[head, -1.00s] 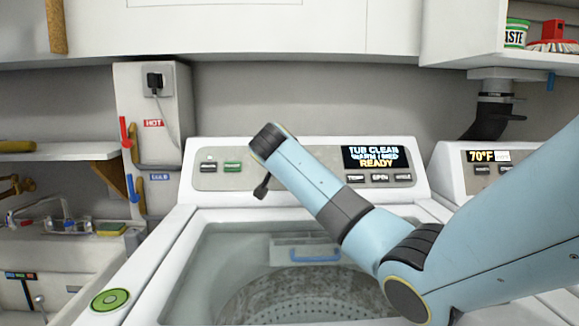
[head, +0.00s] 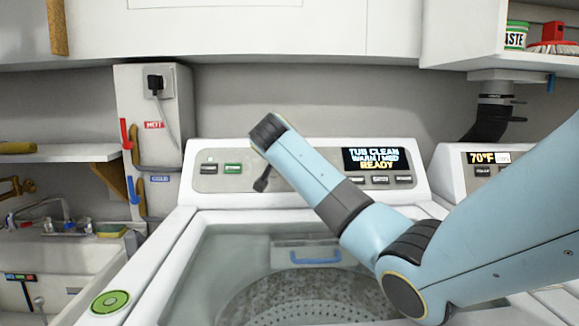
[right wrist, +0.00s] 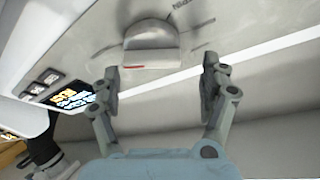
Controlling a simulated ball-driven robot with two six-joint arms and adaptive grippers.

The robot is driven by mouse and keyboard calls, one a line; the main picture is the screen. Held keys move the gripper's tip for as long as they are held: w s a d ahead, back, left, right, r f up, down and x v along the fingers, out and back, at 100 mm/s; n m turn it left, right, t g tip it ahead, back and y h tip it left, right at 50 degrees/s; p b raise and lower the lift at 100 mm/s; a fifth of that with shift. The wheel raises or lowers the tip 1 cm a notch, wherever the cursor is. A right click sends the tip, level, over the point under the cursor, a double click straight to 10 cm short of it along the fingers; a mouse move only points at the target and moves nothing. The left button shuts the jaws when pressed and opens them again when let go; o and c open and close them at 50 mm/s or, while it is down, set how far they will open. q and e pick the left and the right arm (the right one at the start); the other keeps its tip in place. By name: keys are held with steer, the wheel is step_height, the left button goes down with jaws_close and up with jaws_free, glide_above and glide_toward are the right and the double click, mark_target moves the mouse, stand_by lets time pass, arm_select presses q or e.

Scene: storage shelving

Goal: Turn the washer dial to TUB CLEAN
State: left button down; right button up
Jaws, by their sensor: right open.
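The washer (head: 190,215) stands in front of me with its tub open to view. Its lit display (head: 371,159) reads "TUB CLEAN", "WARM | MED" and "READY"; the display also shows tilted in the right wrist view (right wrist: 72,93). The washer dial (right wrist: 152,48) is a round knob with a raised grip bar and a red mark, seen in the right wrist view; my right arm hides it in the head view. My right gripper (right wrist: 160,80) is open and empty, its fingers apart, with the dial just beyond the fingertips and not between them. My left gripper is not in view.
Small buttons sit left (head: 233,169) and right (head: 380,180) on the washer panel. A second machine (head: 485,160) stands at the right. A sink (head: 60,260) with taps is at the left. Shelves (head: 280,30) hang above the panel.

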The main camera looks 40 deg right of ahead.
step_height(320, 180, up, 8)
stand_by(0.7)
